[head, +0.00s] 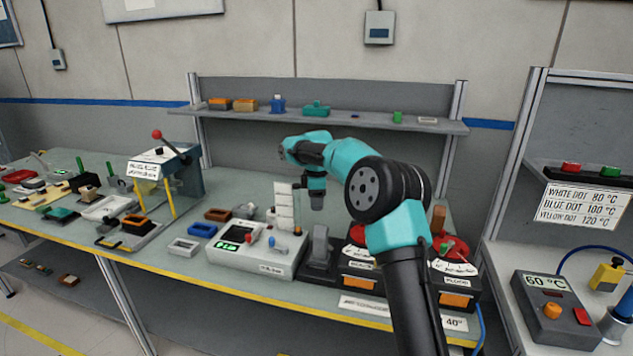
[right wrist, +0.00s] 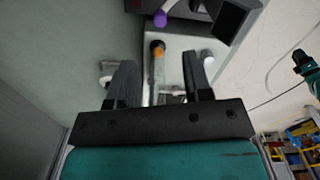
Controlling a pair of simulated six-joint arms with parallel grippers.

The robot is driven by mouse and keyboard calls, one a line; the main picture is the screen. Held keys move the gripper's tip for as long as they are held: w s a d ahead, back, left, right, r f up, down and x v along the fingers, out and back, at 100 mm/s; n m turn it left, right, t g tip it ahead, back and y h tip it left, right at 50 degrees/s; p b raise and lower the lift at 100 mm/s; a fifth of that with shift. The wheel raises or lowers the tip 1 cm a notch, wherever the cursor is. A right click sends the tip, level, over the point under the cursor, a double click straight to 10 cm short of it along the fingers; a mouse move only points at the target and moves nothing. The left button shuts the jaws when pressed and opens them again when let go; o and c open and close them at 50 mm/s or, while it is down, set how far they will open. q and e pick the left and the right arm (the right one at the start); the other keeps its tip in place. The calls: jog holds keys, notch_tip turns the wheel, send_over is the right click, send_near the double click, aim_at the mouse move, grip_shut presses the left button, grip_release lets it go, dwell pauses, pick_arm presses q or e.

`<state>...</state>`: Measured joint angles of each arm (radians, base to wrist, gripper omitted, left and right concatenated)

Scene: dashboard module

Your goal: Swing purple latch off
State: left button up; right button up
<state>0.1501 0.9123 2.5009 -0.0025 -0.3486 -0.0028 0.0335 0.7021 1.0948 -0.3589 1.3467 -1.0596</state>
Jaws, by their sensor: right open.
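A small purple knob (right wrist: 160,19), the only purple part I can make out, shows at the top of the right wrist view. It lies beyond my right fingertips, beside a dark block. My right gripper (head: 317,202) points down above the bench, near the white device with a green display (head: 250,245). In the right wrist view its two dark fingers (right wrist: 158,66) are apart. A post with an orange band (right wrist: 158,52) shows between them; I cannot tell its distance. The latch's pivot and body cannot be made out. My left gripper is not recognisable in either view.
A white stack of plates (head: 284,208) stands beside the gripper. A grey upright block (head: 319,245) and dial boxes (head: 360,262) sit to the right, partly behind my arm. Blue (head: 202,229) and brown trays lie left. A shelf (head: 345,122) runs behind.

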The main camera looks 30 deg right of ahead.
notch_tip(320, 180, up, 7)
dwell(0.3)
